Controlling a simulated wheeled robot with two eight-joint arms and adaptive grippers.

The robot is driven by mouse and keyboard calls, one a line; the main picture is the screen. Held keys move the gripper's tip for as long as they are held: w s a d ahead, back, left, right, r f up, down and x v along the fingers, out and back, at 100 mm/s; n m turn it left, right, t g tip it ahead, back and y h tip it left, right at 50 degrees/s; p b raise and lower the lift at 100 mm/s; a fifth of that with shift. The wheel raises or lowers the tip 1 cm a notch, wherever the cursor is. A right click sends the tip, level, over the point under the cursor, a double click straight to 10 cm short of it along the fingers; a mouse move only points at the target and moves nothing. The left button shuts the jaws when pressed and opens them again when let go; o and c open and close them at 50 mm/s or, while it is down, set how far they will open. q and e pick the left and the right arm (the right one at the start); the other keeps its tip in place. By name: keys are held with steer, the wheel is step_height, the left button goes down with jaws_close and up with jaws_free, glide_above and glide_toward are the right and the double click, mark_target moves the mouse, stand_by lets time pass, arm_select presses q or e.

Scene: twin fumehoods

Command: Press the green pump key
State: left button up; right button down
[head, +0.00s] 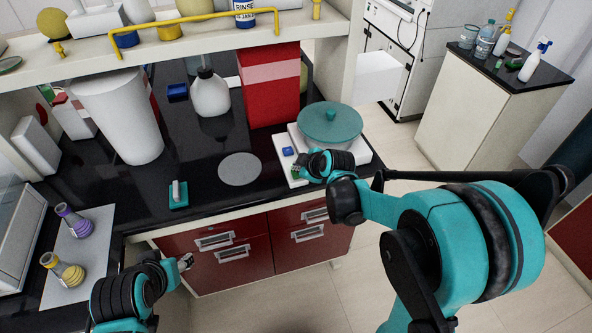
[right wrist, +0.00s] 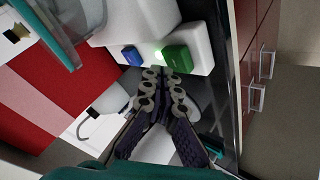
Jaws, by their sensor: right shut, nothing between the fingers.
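The green pump key (right wrist: 177,58) is a raised green block on a white device in the right wrist view, beside a blue key (right wrist: 131,55). A bright green-white glow shows between the two keys. In the head view the device (head: 283,143) stands at the counter's right front, and the green key (head: 295,172) is largely hidden by my right gripper (head: 300,172). In the right wrist view my right gripper (right wrist: 158,76) is shut and empty, its tips just beside the green key; I cannot tell whether they touch. My left gripper (head: 186,262) hangs before the drawers, its opening unclear.
A round teal-topped vessel (head: 330,122) stands on the device, close to my right gripper. A red box (head: 268,95), a white bottle (head: 210,93) and a grey disc (head: 239,169) are on the black counter.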

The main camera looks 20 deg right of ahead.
step_height(320, 180, up, 6)
steer(key=p, duration=0.4)
steer(key=shift+p, duration=0.4)
stand_by(0.3)
steer(key=s+m+g+h+b, duration=0.2)
steer(key=s+m, duration=0.9)
steer(key=s, duration=1.4)
steer(key=shift+r+m+b, duration=0.2)
steer(key=shift+m+b, duration=0.2)
steer(key=shift+b, duration=0.1)
